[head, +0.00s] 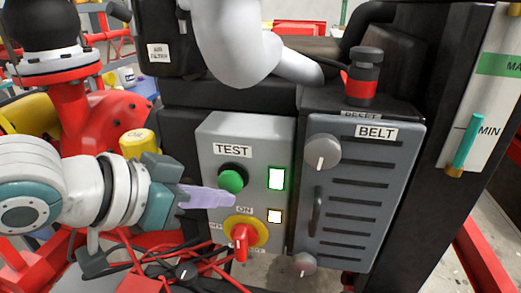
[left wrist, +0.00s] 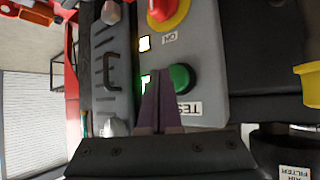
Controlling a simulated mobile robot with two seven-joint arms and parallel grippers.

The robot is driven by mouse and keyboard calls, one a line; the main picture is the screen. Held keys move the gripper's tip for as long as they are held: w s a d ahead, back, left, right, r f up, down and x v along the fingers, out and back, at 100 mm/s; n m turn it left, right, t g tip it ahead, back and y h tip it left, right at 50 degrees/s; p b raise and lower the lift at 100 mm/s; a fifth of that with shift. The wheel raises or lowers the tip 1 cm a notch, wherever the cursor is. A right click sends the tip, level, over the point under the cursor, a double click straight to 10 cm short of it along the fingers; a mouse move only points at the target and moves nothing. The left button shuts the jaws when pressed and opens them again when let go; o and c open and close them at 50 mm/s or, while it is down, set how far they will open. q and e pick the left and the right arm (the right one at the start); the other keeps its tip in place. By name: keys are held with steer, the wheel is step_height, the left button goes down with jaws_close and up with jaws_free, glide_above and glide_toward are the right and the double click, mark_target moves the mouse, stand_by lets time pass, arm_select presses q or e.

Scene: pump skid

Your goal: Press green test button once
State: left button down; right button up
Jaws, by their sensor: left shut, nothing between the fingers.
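The green test button (head: 231,181) sits in a black collar under the TEST label on a grey control box (head: 258,135). My left gripper (head: 234,199) comes in from the left with its fingers shut and empty. In the head view its tips lie just below the button, over the box front. In the left wrist view the button (left wrist: 183,78) shows right beside the shut fingertips (left wrist: 158,74). I cannot tell whether they touch the button or the box. A lit green lamp (head: 277,179) is right of the button. My right gripper is not in view.
Below the button is a red rotary switch (head: 241,240) on a yellow plate, with a lit pale lamp (head: 274,216) above right. A grey BELT panel (head: 365,190) with knobs stands to the right. Cables (head: 185,270) hang below my left arm. A red pump body (head: 105,125) is behind it.

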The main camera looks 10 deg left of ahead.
arm_select(q)
steer(key=s+p, duration=0.3)
steer(key=s, duration=0.2)
steer(key=shift+a+p, duration=0.1)
steer(key=shift+p, duration=0.3)
stand_by(0.6)
steer(key=s+a+n+g+y, duration=0.2)
steer(key=s+a+g+y, duration=0.1)
steer(key=s, duration=0.6)
steer(key=s+a+n+g+y, duration=0.2)
steer(key=s+a, duration=0.1)
steer(key=s, duration=0.6)
step_height(320, 180, up, 34)
steer(key=p, duration=3.3)
steer(key=shift+s+a+r+y, duration=0.15)
steer(key=shift+s+a+y, duration=0.05)
steer(key=shift+s+y, duration=0.1)
